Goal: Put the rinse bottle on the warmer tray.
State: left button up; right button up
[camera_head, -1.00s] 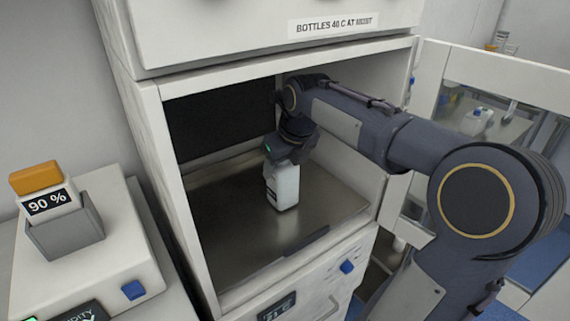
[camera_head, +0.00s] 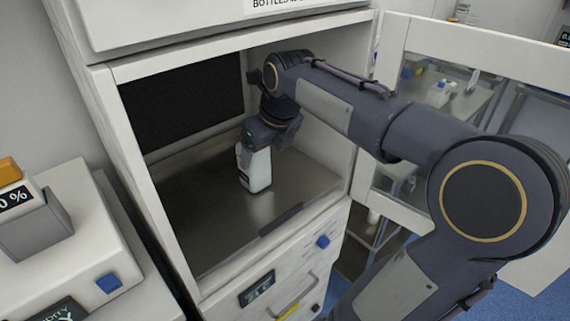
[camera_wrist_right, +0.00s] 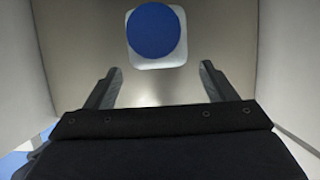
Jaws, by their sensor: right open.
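The rinse bottle (camera_head: 255,171) is white and stands upright on the metal warmer tray (camera_head: 205,228) inside the open cabinet. In the head view its top is hidden by my right gripper (camera_head: 258,142). The right wrist view shows its round blue cap (camera_wrist_right: 154,32) and white shoulders from above. My right gripper's two fingers (camera_wrist_right: 158,82) are apart with nothing between them, and the bottle shows just past the fingertips. I cannot tell whether a finger touches it. My left gripper is not in view.
The cabinet's left wall (camera_head: 125,165) and its opened glass door (camera_head: 440,100) flank my right arm. A white unit with a blue button (camera_head: 109,283) stands at the left. The tray is bare around the bottle.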

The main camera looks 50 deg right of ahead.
jog(key=s+a, duration=0.1)
jog(key=s, duration=0.7)
jog(key=s+a+f+n+y, duration=0.1)
jog(key=a+n, duration=0.4)
jog(key=n, duration=0.7)
jog(key=s+a+f+n+y, duration=0.2)
jog(key=a+f+n, duration=0.4)
jog(key=n, duration=0.5)
jog(key=s+a+f+n+t+y, duration=0.1)
jog(key=s+a+f+n, duration=0.2)
jog(key=n, duration=0.9)
jog(key=shift+a+f+n, duration=0.3)
jog(key=shift+a+f, duration=0.45)
jog(key=shift+a, duration=0.85)
jog(key=shift+s, duration=0.1)
